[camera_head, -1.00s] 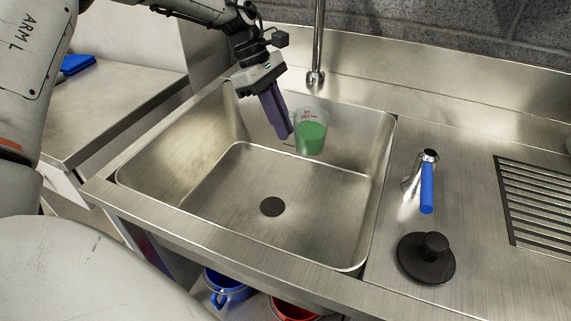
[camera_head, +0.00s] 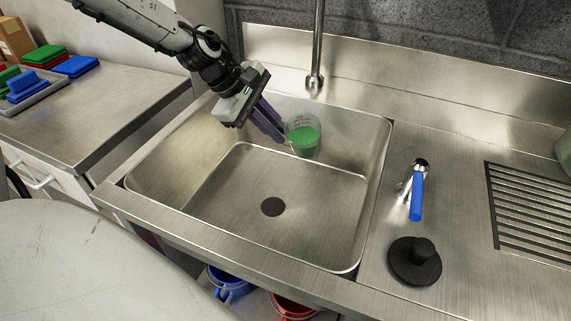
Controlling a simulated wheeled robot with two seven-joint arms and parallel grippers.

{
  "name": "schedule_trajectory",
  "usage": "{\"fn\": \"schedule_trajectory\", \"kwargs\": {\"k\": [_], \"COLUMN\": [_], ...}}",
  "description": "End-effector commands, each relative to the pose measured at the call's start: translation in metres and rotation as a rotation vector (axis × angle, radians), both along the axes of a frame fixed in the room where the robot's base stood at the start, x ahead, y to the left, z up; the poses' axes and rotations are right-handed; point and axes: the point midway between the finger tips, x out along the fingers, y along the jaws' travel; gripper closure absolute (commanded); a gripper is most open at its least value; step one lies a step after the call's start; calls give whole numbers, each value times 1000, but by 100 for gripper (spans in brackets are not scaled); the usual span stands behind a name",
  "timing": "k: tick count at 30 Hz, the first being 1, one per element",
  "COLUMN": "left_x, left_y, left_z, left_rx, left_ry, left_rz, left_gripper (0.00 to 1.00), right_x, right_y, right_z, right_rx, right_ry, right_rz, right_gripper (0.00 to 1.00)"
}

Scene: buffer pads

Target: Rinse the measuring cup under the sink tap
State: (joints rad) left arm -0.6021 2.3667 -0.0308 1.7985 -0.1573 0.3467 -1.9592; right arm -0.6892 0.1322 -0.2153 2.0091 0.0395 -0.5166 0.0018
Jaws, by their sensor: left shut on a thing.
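The measuring cup (camera_head: 304,136) is clear with green contents in its lower part. My left gripper (camera_head: 281,138) is shut on its left side and holds it over the back of the steel sink basin (camera_head: 310,200). The cup is slightly tilted. The tap spout (camera_head: 315,80) hangs behind and above the cup, and no water shows coming from it. The tap lever with a blue handle (camera_head: 416,197) stands on the counter right of the basin. My right gripper is not in view.
A black round stopper (camera_head: 415,261) lies on the right counter, near a slotted drain grille (camera_head: 530,207). The basin has a dark drain (camera_head: 272,207). Blue (camera_head: 231,283) and red (camera_head: 292,305) buckets stand below. Coloured pads (camera_head: 76,66) lie on the left table.

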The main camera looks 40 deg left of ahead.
Motion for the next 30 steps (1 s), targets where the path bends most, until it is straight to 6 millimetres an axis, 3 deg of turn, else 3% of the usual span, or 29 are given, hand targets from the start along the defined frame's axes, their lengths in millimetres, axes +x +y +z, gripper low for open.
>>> {"fn": "schedule_trajectory", "kwargs": {"k": [4,30], "left_x": [-5,-15], "left_y": [-2,-3], "left_z": [6,10], "left_rx": [11,34], "left_ry": [-66,-178], "left_rz": [2,4], "left_gripper": [100,100], "right_x": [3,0], "right_y": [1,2], "right_z": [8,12], "right_rx": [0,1], "right_ry": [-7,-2], "right_rz": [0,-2], "right_gripper": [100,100]}}
